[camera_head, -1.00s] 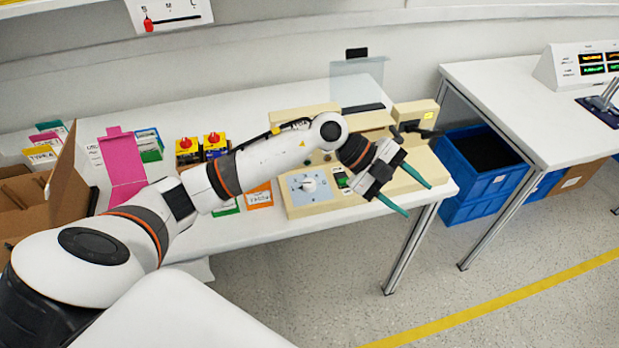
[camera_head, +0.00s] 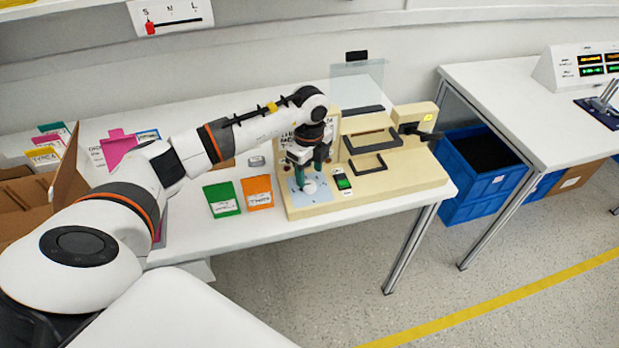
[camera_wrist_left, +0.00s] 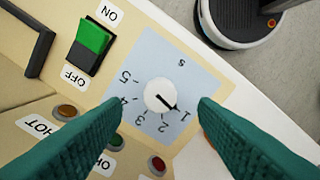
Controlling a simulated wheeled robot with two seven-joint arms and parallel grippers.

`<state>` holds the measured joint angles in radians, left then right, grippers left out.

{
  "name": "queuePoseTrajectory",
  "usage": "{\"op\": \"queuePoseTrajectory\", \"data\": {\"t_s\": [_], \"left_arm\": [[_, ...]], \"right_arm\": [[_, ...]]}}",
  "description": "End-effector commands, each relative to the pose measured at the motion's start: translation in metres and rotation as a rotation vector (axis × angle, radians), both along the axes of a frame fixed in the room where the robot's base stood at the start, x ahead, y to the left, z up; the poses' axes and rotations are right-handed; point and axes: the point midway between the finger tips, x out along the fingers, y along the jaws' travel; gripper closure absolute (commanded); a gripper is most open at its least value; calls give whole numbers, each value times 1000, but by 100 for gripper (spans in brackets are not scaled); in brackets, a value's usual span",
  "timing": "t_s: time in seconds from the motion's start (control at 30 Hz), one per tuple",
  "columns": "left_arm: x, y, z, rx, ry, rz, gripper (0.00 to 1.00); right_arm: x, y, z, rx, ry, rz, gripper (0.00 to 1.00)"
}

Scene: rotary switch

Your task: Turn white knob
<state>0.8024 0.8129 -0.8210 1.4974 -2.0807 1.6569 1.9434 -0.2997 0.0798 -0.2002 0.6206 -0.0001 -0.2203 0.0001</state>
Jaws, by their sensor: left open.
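The white knob (camera_wrist_left: 160,96) sits on a light blue dial plate (camera_wrist_left: 148,50) with numbers around it and an S mark. Its dark pointer is turned toward the 1. In the head view the knob (camera_head: 309,187) shows just below my left gripper (camera_head: 307,182), which points down over the plate. In the wrist view the two teal fingers of my left gripper (camera_wrist_left: 160,118) are apart, one on each side of the knob's near side, with the knob between and beyond their tips. I cannot tell how far above the plate the fingertips are. My right gripper is not in view.
Beside the dial is a green ON/OFF switch (camera_wrist_left: 90,42) on the beige machine (camera_head: 385,185). Lamps and a dark handle (camera_wrist_left: 40,52) are close by. Green (camera_head: 222,199) and orange (camera_head: 257,192) cards lie left of the machine. Blue crates (camera_head: 480,175) stand on the floor at right.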

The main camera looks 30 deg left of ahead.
Motion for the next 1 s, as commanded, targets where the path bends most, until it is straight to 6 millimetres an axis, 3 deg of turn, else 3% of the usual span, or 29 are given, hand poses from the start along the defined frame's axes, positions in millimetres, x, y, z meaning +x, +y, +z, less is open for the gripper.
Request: {"op": "queuePoseTrajectory", "data": {"t_s": [0.23, 0.6, 0.87, 1.0], "left_arm": [[0, -1, -32, -1, 2, 0, 46], [0, -1, -38, -1, 0, -2, 46], [0, -1, -38, -1, -1, -2, 87], [0, -1, -38, -1, -1, -5, 91]], "right_arm": [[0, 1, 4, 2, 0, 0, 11], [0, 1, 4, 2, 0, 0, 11], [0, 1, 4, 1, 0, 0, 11], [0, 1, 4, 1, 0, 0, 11]]}}
